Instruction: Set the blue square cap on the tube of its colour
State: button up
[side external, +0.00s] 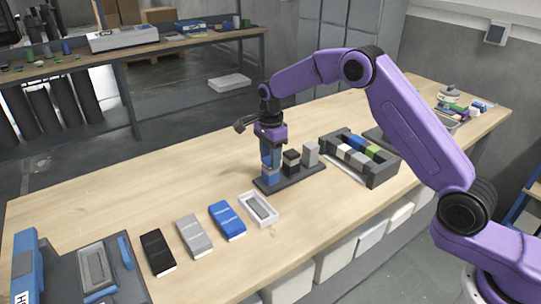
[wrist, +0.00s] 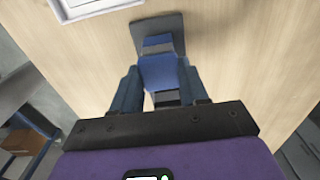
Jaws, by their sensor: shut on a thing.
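My gripper (side external: 270,165) is shut on the blue square cap (wrist: 162,72), which sits between its fingers in the wrist view. In the side view the fingers are straight above the blue tube (side external: 270,177), the leftmost column on a dark base (side external: 290,179). A blue strip of the tube (wrist: 157,42) shows just past the cap in the wrist view. I cannot tell whether cap and tube touch. A black column (side external: 291,161) stands in the middle of the base and a grey column (side external: 311,154) at its right end.
A dark tray (side external: 378,177) of coloured blocks lies to the right of the columns. A white tray (side external: 258,209) lies in front-left, beside blue (side external: 227,220), grey (side external: 194,235) and black (side external: 157,252) boxes.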

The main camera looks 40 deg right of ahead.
jog(key=o, duration=1.6)
jog(key=shift+r, duration=0.1)
jog(key=shift+r, duration=3.65)
